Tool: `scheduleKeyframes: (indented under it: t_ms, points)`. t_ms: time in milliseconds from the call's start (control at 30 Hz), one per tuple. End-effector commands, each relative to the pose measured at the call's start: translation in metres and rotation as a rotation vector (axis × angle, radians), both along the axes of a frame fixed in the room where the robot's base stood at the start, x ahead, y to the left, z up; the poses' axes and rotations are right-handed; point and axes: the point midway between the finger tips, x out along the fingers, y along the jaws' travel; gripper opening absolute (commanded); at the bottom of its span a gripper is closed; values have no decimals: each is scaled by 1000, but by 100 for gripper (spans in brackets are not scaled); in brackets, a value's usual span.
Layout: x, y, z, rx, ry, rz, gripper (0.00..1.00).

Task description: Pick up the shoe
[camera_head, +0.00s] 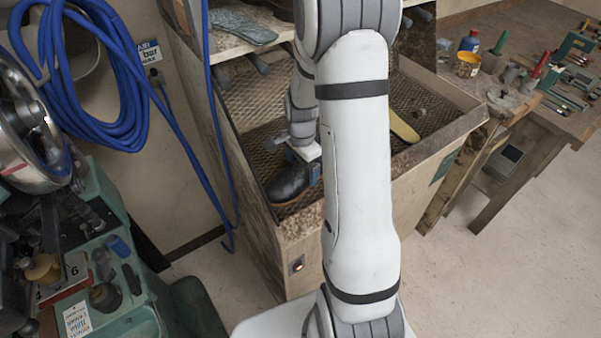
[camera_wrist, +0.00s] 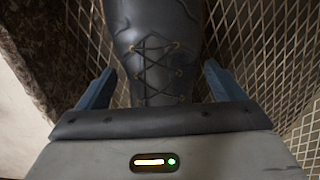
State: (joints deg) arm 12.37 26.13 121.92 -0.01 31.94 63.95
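A black lace-up shoe (camera_head: 288,181) rests on the metal mesh shelf of the workbench, near its front left corner. In the wrist view its dark laced upper (camera_wrist: 155,60) fills the middle of the picture. My gripper (camera_head: 303,168) is at the shoe from above. In the wrist view the two blue fingers of my gripper (camera_wrist: 157,88) stand one on each side of the shoe, with a visible gap on both sides. The gripper looks open around the shoe, not pressing on it. My arm hides part of the shelf in the head view.
The mesh shelf (camera_head: 255,97) has raised wooden edges. A tan sole (camera_head: 403,127) lies on its right part. A glove (camera_head: 240,27) lies on the ledge above. A blue hose (camera_head: 200,185) hangs at the left. A side table (camera_head: 540,75) with tools and pots stands at right.

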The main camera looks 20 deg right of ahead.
Motion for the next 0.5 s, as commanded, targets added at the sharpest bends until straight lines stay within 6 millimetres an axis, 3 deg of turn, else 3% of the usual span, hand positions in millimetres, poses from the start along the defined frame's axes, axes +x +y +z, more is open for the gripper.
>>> scheduleKeyframes:
  t_ms: [500]
  points:
    - [0,-1,0,0,0,-1,46]
